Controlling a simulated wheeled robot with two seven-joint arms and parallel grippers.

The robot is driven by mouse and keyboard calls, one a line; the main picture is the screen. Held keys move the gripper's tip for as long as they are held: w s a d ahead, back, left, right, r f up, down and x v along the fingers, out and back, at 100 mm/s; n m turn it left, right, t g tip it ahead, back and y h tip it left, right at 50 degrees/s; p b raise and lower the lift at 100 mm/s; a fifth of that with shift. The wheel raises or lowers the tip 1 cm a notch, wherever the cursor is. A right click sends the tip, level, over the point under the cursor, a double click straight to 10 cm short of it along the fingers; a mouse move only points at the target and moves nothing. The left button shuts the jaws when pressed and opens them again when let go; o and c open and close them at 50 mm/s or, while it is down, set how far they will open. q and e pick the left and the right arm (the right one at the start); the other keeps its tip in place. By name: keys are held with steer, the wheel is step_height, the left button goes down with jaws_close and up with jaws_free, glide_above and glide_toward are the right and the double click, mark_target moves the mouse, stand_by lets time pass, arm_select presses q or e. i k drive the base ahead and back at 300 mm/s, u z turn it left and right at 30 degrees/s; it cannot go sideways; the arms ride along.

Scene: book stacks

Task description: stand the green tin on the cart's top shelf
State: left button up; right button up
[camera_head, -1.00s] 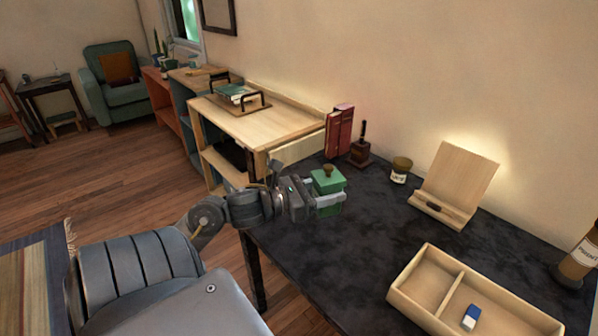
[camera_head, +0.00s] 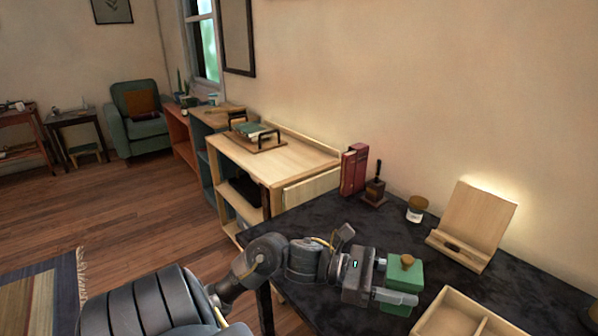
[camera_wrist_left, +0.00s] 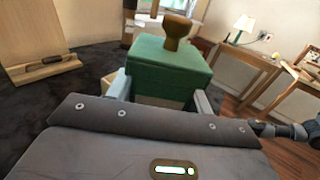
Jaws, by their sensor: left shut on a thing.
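The green tin (camera_head: 405,275), a square box with a brown knob on its lid, is upright in my left gripper (camera_head: 396,293). It also shows in the left wrist view (camera_wrist_left: 170,66), where the fingers (camera_wrist_left: 160,95) are shut on its two sides. The tin is over the dark table; the gap beneath it cannot be told. A reddish stand (camera_head: 18,118) with small items on top is cut off at the far left edge of the head view. It may be the cart. My right gripper is not in view.
The dark table (camera_head: 330,225) carries red books (camera_head: 353,170), a small jar (camera_head: 417,208), a wooden stand (camera_head: 474,225) and a divided tray (camera_head: 440,318). A pale shelf unit (camera_head: 280,160) stands beyond it. The wooden floor (camera_head: 150,210) at left is open.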

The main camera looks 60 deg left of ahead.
mark_target(278, 164)
steer(key=u, duration=0.05)
steer(key=k, duration=0.95)
steer(key=u, duration=2)
steer(key=i, duration=1.6)
steer(key=z, duration=2)
